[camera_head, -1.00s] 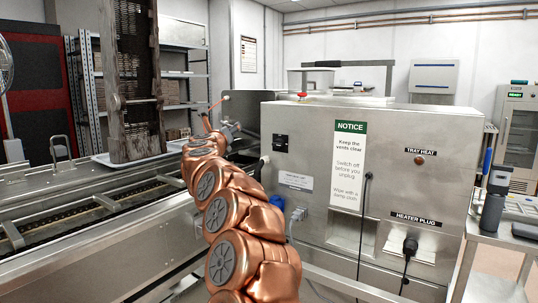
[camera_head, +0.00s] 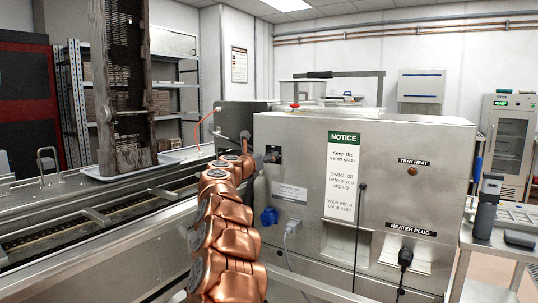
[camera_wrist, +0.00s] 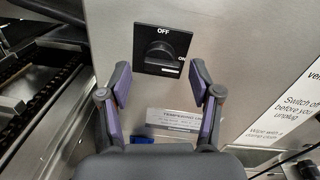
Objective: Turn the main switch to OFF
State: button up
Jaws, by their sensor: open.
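The main switch (camera_wrist: 160,50) is a black square plate with a black rotary knob, on the steel cabinet's front in the wrist view. OFF is printed above the knob and ON at its right. The knob's bar looks roughly horizontal, towards the ON side. No contact with the knob shows. In the head view my gripper (camera_head: 268,158) is close to the cabinet front.
The steel cabinet (camera_head: 300,170) bears a notice sign (camera_head: 341,175), a tray heat lamp (camera_head: 412,171) and a heater plug (camera_head: 406,257) with a hanging cable. A blue socket (camera_head: 268,216) sits below the switch. A conveyor (camera_head: 100,222) runs along the left.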

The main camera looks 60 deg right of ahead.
jog(key=shift+w+d+p, duration=0.2)
jog(key=shift+d+p, duration=0.55)
jog(key=shift+d, duration=0.7)
jog(key=shift+f, duration=0.1)
jog(key=c, duration=1)
